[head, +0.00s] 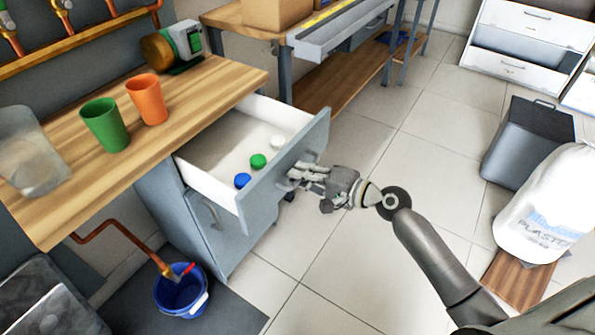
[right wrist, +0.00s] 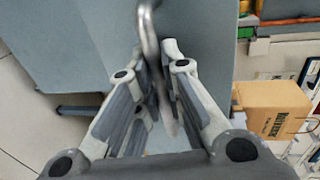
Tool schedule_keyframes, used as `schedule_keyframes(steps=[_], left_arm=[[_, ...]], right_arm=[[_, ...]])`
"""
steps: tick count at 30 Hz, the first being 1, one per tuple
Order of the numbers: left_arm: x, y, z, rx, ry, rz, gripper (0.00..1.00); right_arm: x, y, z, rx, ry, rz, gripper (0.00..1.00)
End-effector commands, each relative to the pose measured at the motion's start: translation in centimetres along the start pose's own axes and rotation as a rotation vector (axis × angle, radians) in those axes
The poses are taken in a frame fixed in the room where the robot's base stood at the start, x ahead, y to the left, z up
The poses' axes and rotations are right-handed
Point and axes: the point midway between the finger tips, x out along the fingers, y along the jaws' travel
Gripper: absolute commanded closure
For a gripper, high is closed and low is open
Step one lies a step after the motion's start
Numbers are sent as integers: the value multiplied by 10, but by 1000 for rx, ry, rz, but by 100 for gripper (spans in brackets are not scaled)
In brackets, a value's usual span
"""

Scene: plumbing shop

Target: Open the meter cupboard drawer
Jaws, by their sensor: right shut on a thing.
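The meter cupboard (head: 200,225) stands under a wooden worktop, with its grey-blue drawer (head: 268,175) pulled well out. Inside the drawer's white interior lie a blue cap (head: 243,180), a green cap (head: 258,161) and a white cap (head: 277,142). My right gripper (head: 292,178) is at the outer face of the drawer front, shut on its handle. In the right wrist view the curved metal drawer handle (right wrist: 148,35) runs between the fingers of the right gripper (right wrist: 160,85). My left gripper is not in view.
On the worktop (head: 190,125) stand a green cup (head: 104,124), an orange cup (head: 147,98), a clear container (head: 30,150) and a pump-like device (head: 175,47). A blue bucket (head: 182,292) is on the floor at lower left. A white plaster sack (head: 548,205) stands at right. Tiled floor between is clear.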

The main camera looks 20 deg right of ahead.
Motion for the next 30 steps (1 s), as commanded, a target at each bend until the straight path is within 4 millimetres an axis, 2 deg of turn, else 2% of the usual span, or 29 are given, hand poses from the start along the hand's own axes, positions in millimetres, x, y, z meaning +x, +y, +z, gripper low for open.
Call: schedule_keyframes(steps=[10,11,16,26,30], left_arm=[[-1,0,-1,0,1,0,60],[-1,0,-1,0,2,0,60],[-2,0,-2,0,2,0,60],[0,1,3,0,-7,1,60],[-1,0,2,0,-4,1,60]], right_arm=[[-1,1,0,0,-1,1,100],[-1,1,0,0,-1,1,89],[-1,0,0,0,0,1,68],[-3,0,0,0,0,0,68],[-15,2,0,0,1,2,68]])
